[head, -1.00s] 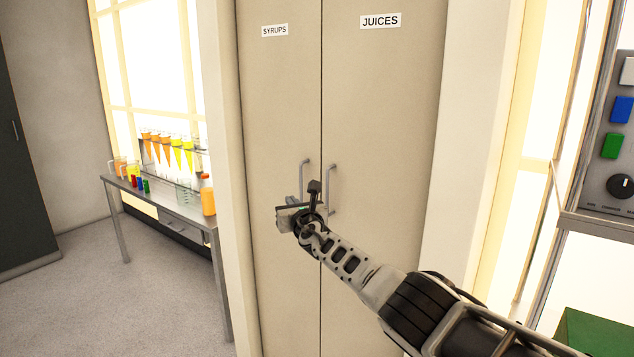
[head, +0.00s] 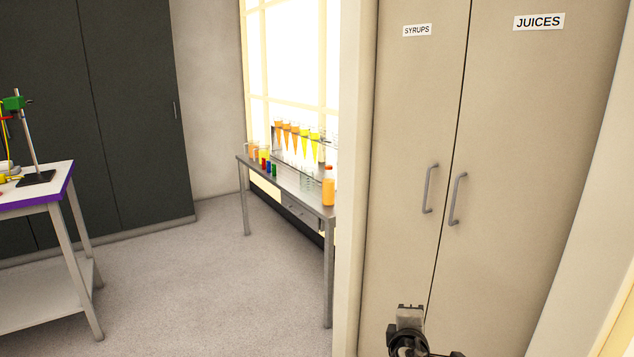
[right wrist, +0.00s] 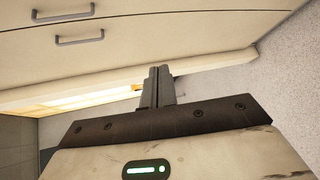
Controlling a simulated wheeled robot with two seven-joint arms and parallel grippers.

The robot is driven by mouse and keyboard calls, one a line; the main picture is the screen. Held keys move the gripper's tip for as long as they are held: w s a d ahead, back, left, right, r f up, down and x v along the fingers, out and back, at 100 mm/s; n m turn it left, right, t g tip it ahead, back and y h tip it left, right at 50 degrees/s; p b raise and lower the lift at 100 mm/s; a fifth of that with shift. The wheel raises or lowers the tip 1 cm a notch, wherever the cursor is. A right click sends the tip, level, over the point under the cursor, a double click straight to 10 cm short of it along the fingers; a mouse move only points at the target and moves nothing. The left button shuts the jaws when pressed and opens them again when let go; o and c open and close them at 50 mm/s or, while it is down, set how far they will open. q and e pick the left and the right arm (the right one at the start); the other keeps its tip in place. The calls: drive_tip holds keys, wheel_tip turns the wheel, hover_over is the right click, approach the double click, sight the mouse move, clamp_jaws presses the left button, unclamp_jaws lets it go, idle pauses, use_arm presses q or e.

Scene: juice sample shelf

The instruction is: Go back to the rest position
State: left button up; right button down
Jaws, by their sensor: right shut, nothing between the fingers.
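My right gripper (head: 410,316) shows at the bottom of the head view, low in front of the cabinet doors and below their handles. In the right wrist view its two fingers (right wrist: 159,84) are together, with nothing between them. Most of my right arm is out of the head view. My left gripper is in neither view. The beige cabinet has a left door labelled SYRUPS (head: 408,95) and a right door labelled JUICES (head: 535,120). Both doors are shut. Their grey handles (head: 430,188) (head: 456,199) are free of the gripper.
A metal side table (head: 310,195) by the window holds orange and yellow juice vessels and an orange bottle (head: 328,187). A white bench with a purple edge (head: 40,200) stands at the far left. The grey floor (head: 190,270) between them is clear.

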drive_tip(key=s+d+f+m+g+y, duration=0.1)
drive_tip(key=s+f+m+g, duration=0.25)
drive_tip(key=s, duration=0.55)
drive_tip(key=s+d+f+m+g, duration=0.1)
drive_tip(key=s+f+m+g, duration=0.15)
drive_tip(key=s+m, duration=0.45)
drive_tip(key=s+a+r+m+g+y, duration=0.1)
drive_tip(key=s+m+g+y, duration=0.1)
drive_tip(key=s, duration=1)
drive_tip(key=s+a+r+m+g+y, duration=0.1)
drive_tip(key=s+r+m+g+y, duration=0.15)
drive_tip(key=s, duration=0.85)
drive_tip(key=w+a+f+t+y, duration=0.1)
drive_tip(key=w+a+f+t, duration=0.1)
drive_tip(key=f, duration=0.3)
drive_tip(key=w+a+f+n+t+y, duration=0.1)
drive_tip(key=w+a+f+t, duration=0.2)
drive_tip(key=w+f+t, duration=0.1)
drive_tip(key=shift+f+n+t, duration=0.3)
drive_tip(key=shift+f+t, duration=0.15)
drive_tip(key=shift+f, duration=0.6)
